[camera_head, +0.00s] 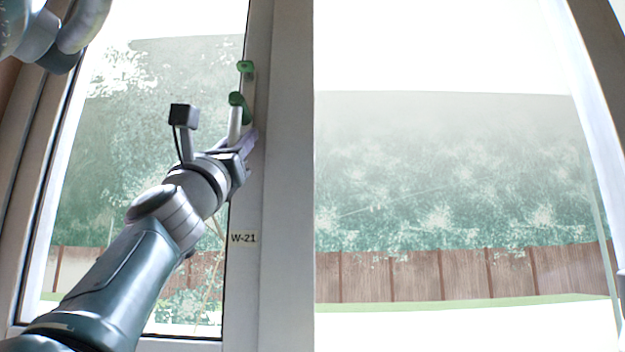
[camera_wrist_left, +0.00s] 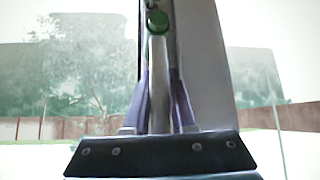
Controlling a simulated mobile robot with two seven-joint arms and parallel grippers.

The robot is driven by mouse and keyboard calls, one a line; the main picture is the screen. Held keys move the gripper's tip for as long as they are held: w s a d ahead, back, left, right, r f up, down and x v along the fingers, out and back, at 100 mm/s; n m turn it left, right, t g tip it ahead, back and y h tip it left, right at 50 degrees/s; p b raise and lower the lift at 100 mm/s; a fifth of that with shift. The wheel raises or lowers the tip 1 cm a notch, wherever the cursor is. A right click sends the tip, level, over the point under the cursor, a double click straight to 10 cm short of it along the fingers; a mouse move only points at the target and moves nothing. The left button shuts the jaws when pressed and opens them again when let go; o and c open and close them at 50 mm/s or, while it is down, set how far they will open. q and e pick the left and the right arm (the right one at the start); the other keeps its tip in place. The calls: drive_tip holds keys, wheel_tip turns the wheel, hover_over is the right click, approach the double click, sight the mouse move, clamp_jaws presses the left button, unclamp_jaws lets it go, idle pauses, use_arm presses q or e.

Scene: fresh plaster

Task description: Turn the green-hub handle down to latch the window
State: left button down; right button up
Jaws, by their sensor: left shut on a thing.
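The window handle has a green hub (camera_head: 238,99) on the grey frame post between the two panes. Its pale lever (camera_head: 235,124) hangs down from the hub, close to vertical in the head view. My left gripper (camera_head: 249,141) is at the lever's lower part, below the hub. In the left wrist view the lever (camera_wrist_left: 158,80) runs between the two purple fingers of my left gripper (camera_wrist_left: 162,88), which is shut on it. The hub also shows there (camera_wrist_left: 158,22), beyond the fingertips. The lever's lower end is partly hidden by the gripper. My right gripper is not in view.
A second green piece (camera_head: 245,66) sits on the post just above the hub. A label "W-21" (camera_head: 243,239) is on the post below my gripper. Glass panes lie on both sides, with a wooden fence (camera_head: 440,275) outside.

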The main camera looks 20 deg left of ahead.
use_arm(q)
drive_tip(key=c, duration=0.8)
unclamp_jaws()
drive_tip(key=shift+w, duration=0.1)
drive_tip(key=shift+o, duration=0.2)
drive_tip(key=shift+s+d+f, duration=0.1)
drive_tip(key=shift+s+f, duration=0.2)
drive_tip(key=v, duration=0.9)
drive_tip(key=shift+b, duration=0.3)
